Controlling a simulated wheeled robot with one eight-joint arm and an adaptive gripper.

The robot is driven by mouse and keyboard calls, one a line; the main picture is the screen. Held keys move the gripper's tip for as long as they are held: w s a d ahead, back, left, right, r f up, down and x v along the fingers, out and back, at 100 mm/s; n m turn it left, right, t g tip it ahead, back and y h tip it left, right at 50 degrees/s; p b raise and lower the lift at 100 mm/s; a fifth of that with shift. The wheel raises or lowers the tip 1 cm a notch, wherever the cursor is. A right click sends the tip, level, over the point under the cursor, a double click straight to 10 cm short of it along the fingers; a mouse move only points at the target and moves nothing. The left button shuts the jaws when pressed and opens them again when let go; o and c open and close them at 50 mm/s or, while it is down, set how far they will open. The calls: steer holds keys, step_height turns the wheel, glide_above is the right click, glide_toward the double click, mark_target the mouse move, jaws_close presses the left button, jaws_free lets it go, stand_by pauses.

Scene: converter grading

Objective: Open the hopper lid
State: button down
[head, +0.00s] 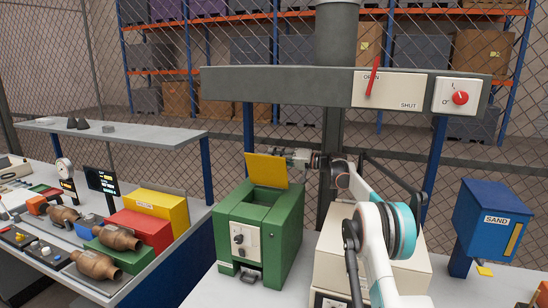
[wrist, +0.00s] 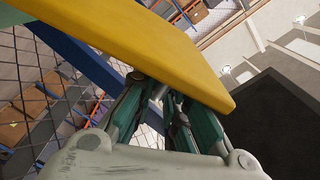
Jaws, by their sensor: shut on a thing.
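The hopper is a green box (head: 283,231) on the bench, with a pale panel of knobs on its front. Its yellow lid (head: 266,170) stands raised, nearly upright at the back of the open top. My gripper (head: 289,157) is at the lid's upper right edge, its arm reaching in from the right. In the wrist view the lid (wrist: 150,45) is a large tilted yellow plate across the top. My gripper's fingers (wrist: 160,88) are shut at its edge; the exact grip point is hidden behind the plate.
A grey overhead beam (head: 270,86) with a red lever (head: 373,76) runs above. A blue sand box (head: 492,217) stands at the right. The left bench holds brown converters (head: 117,237), a red bin (head: 138,230) and a yellow bin (head: 160,206). A mesh fence stands behind.

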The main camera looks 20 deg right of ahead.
steer(key=c, duration=1.7)
jaws_free()
steer(key=shift+w+d+f, duration=0.1)
steer(key=shift+d+f, duration=0.05)
steer(key=shift+d, duration=0.05)
steer(key=shift+w+d+f, duration=0.15)
steer(key=v, duration=1.1)
steer(key=shift+s+d, duration=0.25)
steer(key=shift+s, duration=0.1)
